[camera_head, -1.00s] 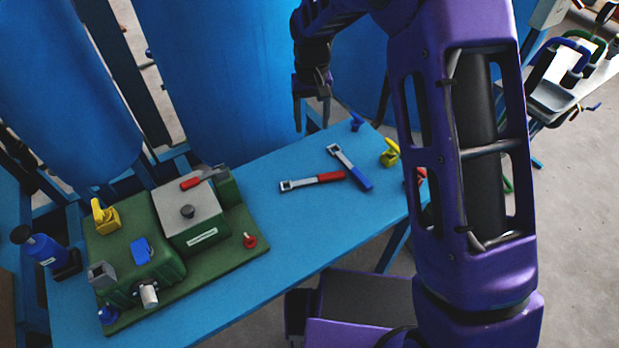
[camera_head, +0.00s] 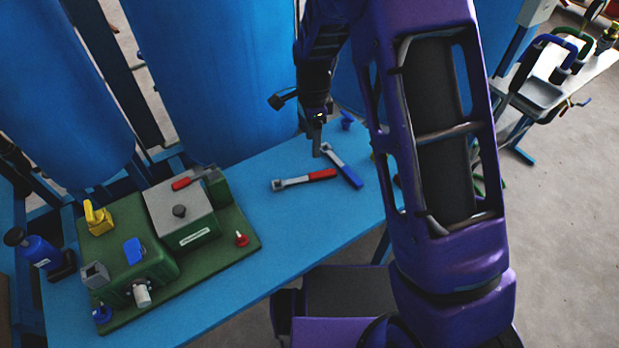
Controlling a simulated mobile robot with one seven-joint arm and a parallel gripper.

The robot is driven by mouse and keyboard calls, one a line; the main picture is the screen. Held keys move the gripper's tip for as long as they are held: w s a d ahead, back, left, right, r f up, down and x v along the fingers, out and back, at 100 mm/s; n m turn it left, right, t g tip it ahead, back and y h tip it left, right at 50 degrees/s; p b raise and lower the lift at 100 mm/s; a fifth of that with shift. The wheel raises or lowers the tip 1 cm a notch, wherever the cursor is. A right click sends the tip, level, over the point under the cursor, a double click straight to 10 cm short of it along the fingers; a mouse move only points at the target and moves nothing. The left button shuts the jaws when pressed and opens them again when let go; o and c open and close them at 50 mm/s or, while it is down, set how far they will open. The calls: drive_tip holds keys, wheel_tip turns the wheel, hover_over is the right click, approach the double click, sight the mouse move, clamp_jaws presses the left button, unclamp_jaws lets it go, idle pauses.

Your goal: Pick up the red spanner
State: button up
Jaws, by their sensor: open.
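The red spanner (camera_head: 304,179) lies on the blue table, its grey head pointing left and its red handle right. The blue spanner (camera_head: 342,165) lies just to its right, slanted, with its grey head at the upper left. My gripper (camera_head: 316,148) is above the table near the heads and handles of the two spanners, pointing down. It is apart from the red spanner as far as I can see. Its fingers show edge-on, with nothing visible between them.
The blue table (camera_head: 265,240) is clear in front of the spanners. A green machine (camera_head: 178,235) with a red-handled lever (camera_head: 190,181) stands to the left. Large blue tanks (camera_head: 213,80) rise behind the table. A blue valve piece (camera_head: 347,122) sits at the far right.

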hover_over(311, 176)
drive_tip(key=f, duration=0.7)
drive_tip(key=shift+d+f, duration=0.2)
drive_tip(key=shift+f, duration=0.15)
drive_tip(key=shift+a+f+b, duration=0.15)
drive_tip(key=shift+f+b, duration=0.1)
drive_tip(key=shift+f, duration=1.15)
drive_tip(key=shift+a+f+b, duration=0.1)
drive_tip(key=shift+f+b, duration=0.15)
drive_tip(key=shift+f, duration=1.1)
clamp_jaws()
